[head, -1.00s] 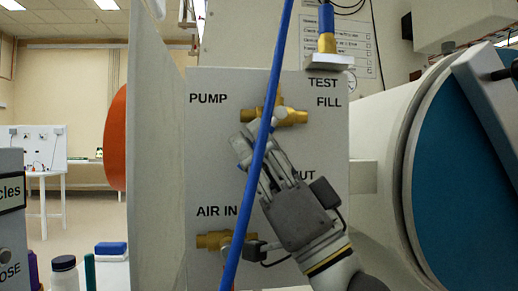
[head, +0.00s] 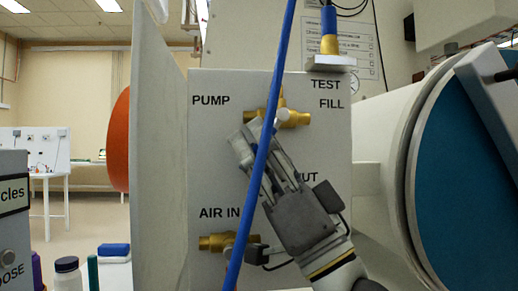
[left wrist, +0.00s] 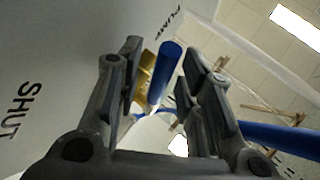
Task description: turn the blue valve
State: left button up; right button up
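The blue valve shows in the left wrist view as a blue lever (left wrist: 167,66) beside its brass body (left wrist: 146,72), between my left gripper's (left wrist: 162,80) fingers. The fingers stand apart on either side of the lever; I cannot tell whether either touches it. In the head view the brass valve body (head: 292,117) sits high on the grey panel, between the PUMP and TEST FILL labels. My left gripper (head: 258,152) is just below it, and its fingers and a blue hose hide most of the lever. My right gripper is not in view.
The blue hose (head: 262,150) crosses in front of the panel (head: 215,160) and gripper. A second brass fitting (head: 214,242) sits below AIR IN. The round blue glovebox door (head: 475,170) stands at right, a white plate (head: 158,150) at left.

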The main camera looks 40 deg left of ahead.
pick_arm(q)
jog(key=v, duration=1.2)
jog(key=shift+a, duration=0.1)
